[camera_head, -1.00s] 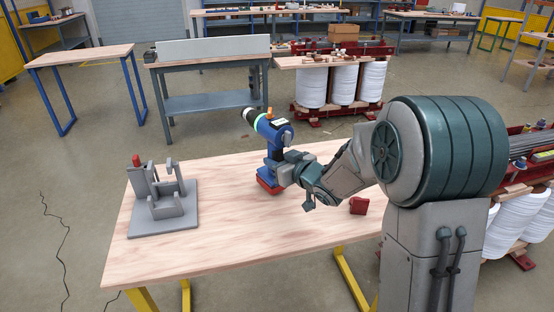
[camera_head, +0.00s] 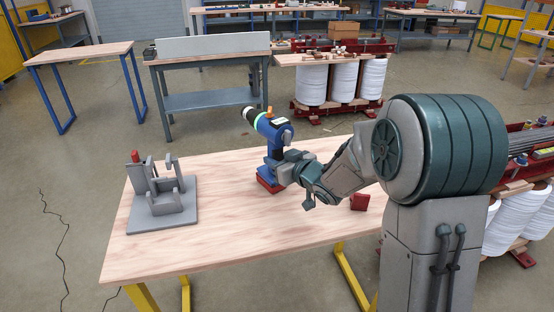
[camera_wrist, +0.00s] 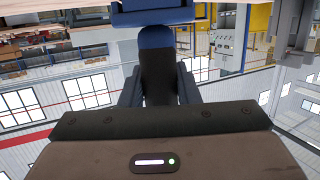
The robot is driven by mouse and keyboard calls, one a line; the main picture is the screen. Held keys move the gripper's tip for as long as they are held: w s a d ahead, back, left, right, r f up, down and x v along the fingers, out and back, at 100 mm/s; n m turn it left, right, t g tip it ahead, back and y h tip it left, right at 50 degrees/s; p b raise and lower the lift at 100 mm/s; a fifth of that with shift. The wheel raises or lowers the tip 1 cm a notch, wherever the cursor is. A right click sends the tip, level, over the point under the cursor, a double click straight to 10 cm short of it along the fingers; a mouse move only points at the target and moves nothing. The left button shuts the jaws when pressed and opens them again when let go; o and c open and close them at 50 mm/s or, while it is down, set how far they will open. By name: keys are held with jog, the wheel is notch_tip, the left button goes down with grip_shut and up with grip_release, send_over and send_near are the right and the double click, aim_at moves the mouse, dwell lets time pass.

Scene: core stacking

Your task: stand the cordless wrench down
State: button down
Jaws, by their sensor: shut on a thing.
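The cordless wrench (camera_head: 268,128) is blue and black with a green ring and a red base. It is upright near the back edge of the wooden table (camera_head: 230,230), its nose pointing up and left. Its red base appears at or very near the tabletop; I cannot tell whether it touches. My gripper (camera_head: 282,168) is shut on the wrench's handle from the right. In the wrist view the dark handle (camera_wrist: 158,75) sits between my fingers, with the blue body around it.
A grey fixture (camera_head: 165,205) with a red-topped post stands at the table's left. A small red block (camera_head: 359,202) lies right of my gripper. The table between fixture and wrench is clear. A blue-grey workbench (camera_head: 210,75) stands behind.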

jog(key=c, duration=1)
grip_release()
jog(key=shift+f, duration=0.15)
jog(key=p+v, duration=0.2)
jog(key=v, duration=1.2)
